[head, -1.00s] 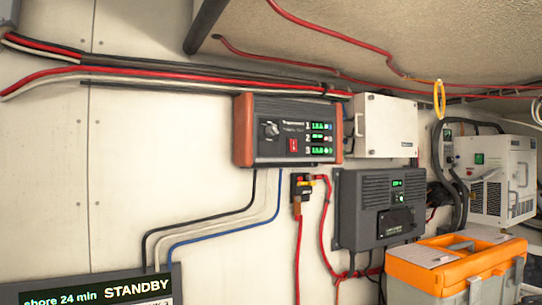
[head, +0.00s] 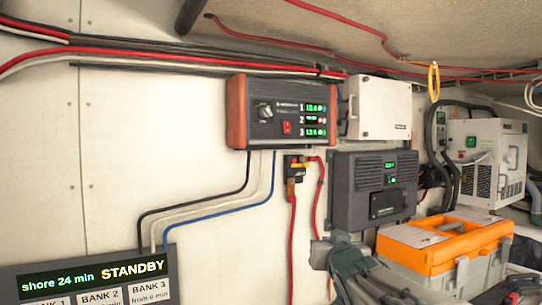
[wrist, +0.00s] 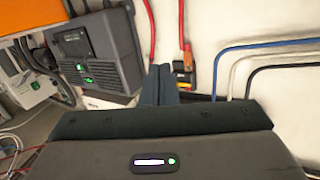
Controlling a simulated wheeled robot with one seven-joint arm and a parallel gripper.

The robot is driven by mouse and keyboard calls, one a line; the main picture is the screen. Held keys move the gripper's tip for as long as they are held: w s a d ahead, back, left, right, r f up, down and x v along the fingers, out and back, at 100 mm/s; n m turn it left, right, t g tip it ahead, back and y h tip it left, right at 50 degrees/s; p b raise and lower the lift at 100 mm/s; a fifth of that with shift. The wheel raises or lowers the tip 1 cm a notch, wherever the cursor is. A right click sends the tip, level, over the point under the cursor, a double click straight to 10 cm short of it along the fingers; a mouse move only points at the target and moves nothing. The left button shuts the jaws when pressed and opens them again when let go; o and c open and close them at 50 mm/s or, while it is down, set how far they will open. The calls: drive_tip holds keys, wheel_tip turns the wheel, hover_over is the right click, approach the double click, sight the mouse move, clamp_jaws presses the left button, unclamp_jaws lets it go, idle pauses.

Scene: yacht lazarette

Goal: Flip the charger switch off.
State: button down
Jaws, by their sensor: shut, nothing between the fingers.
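The charger (head: 277,84) appears to be the dark wall box with red-brown ends, a round knob and three green-lit rows. Its red switch (head: 287,127) sits low on the front, right of the knob; which way it is tipped is too small to tell. My gripper (head: 322,248) is at the bottom of the head view, below and right of the charger, apart from it. In the wrist view its two dark fingers (wrist: 160,84) are together with nothing between them.
A grey unit (head: 371,212) with a green display and a breaker (head: 297,168) with red cables hang below the charger. A white box (head: 378,108) adjoins its right. An orange-topped toolbox (head: 432,262) stands lower right. A STANDBY screen (head: 95,272) is lower left.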

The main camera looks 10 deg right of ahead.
sight(289, 127)
wheel_tip(289, 127, up, 18)
drive_tip(key=w+n+t+y, duration=0.2)
drive_tip(key=n+t+y, duration=0.4)
drive_tip(key=y, duration=0.5)
drive_tip(key=shift+a+t, duration=0.3)
drive_tip(key=shift+a, duration=0.05)
drive_tip(key=shift+w+r, duration=0.15)
drive_tip(key=shift+r, duration=0.05)
drive_tip(key=shift+w+a+f+p+x, duration=0.1)
drive_tip(key=shift+w+f+p+x, duration=0.2)
drive_tip(key=shift+p+x, duration=1.35)
drive_tip(key=shift+w+a+f+p+x, duration=0.2)
drive_tip(key=shift+f+p+x, duration=0.35)
drive_tip(key=shift+x, duration=2.05)
drive_tip(key=shift+w+a+f+p+x, duration=0.1)
drive_tip(key=shift+w+f+p+x, duration=0.15)
drive_tip(key=shift+p+x, duration=1.45)
drive_tip(key=shift+w+r+b, duration=0.2)
drive_tip(key=shift+w+b, duration=0.1)
drive_tip(key=shift+b, duration=0.2)
